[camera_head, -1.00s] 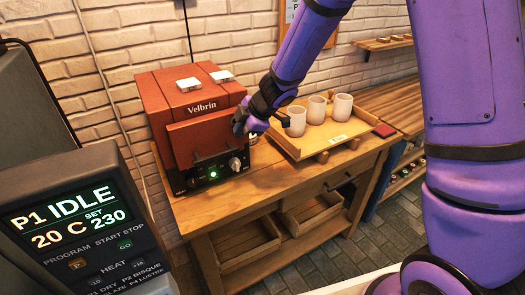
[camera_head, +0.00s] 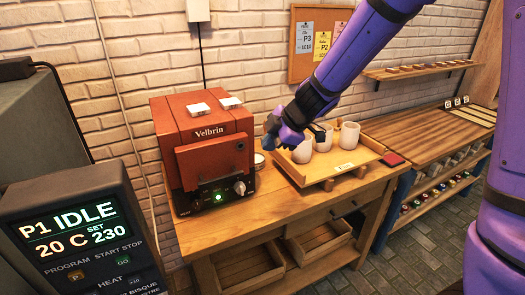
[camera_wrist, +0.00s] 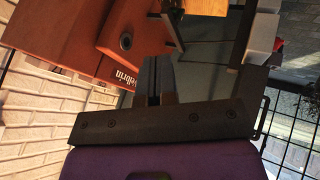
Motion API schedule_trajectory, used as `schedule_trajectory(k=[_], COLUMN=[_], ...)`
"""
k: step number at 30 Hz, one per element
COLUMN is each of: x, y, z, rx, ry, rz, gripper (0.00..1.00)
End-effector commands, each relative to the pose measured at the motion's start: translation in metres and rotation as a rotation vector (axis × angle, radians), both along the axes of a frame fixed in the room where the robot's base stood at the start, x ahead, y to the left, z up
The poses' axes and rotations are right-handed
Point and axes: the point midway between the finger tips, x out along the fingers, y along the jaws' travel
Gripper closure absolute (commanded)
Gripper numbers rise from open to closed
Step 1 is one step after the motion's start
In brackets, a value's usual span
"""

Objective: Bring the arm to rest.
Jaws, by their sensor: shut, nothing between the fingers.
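My gripper (camera_head: 272,137) is shut and empty at the end of my purple arm. In the wrist view the dark gripper body fills the middle, with the kiln (camera_wrist: 60,40) at the upper left. White mugs stand on the tray; one mug (camera_head: 349,135) shows clearly, and the arm's end partly hides the others.
The kiln and tray stand on a wooden workbench (camera_head: 255,205) with open crates below. A control panel (camera_head: 80,235) reading IDLE is at the lower left. A shelf unit (camera_head: 435,140) stands at the right.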

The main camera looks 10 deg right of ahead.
Motion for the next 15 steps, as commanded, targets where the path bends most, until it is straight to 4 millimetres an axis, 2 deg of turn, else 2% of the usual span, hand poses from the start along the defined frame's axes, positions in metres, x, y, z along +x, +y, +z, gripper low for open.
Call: schedule_trajectory(k=[5, 8, 11, 15], x=[-0.002, 0.003, 0.009, 0.005], y=[-0.007, -0.016, -0.035, -0.077], z=[0.011, 0.028, 0.059, 0.107], rx=[0.002, 0.012, 0.029, 0.049], ry=[-0.012, -0.063, -0.147, -0.256], rz=[-0.018, -0.094, -0.241, -0.511], gripper=[1.00, 1.00, 1.00, 1.00])
